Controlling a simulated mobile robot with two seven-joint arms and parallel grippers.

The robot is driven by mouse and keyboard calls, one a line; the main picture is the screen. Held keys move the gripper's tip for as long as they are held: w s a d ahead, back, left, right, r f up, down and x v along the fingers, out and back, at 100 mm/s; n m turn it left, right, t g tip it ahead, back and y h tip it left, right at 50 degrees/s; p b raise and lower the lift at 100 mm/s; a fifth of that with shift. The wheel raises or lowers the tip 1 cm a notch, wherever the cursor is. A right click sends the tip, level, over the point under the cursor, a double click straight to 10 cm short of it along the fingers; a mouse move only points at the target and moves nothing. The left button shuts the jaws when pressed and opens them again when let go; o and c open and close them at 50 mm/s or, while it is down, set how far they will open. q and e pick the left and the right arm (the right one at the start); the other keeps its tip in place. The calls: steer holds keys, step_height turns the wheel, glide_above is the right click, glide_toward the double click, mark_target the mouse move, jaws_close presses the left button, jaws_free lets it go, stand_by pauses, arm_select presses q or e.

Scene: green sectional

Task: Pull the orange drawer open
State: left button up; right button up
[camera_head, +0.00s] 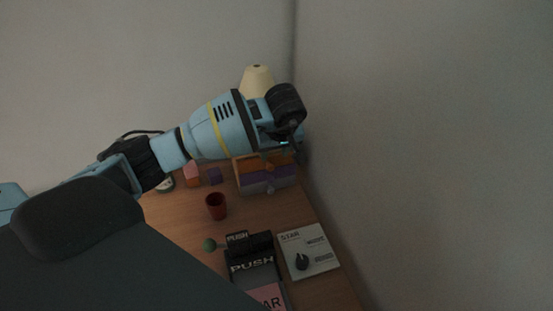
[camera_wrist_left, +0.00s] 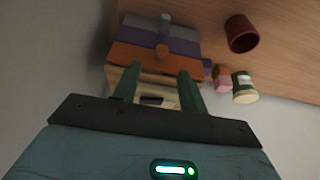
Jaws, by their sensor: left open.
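A small drawer unit with orange, purple and grey fronts stands at the back right of the wooden table. Its orange drawer (camera_head: 250,163) is partly hidden by my left gripper (camera_head: 283,148) in the head view. In the left wrist view the orange drawer (camera_wrist_left: 145,58) has a round orange knob (camera_wrist_left: 162,51). The two fingers of my left gripper (camera_wrist_left: 159,72) are apart and empty, pointing toward the orange drawer, with the knob ahead between their tips. I cannot tell whether the fingers touch anything. My right gripper is not in view.
A red cup (camera_head: 216,206) stands in front of the unit. A purple block (camera_head: 214,176) and a pink-and-orange block (camera_head: 193,174) stand left of it. A cream lamp (camera_head: 257,80) is behind. PUSH and STAR panels (camera_head: 308,250) lie at the front. A wall runs close along the right.

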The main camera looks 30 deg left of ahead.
mark_target(271, 166)
arm_select(q)
steer(key=shift+x, duration=3.85)
steer(key=shift+s, duration=0.2)
steer(key=shift+c, duration=0.3)
jaws_close()
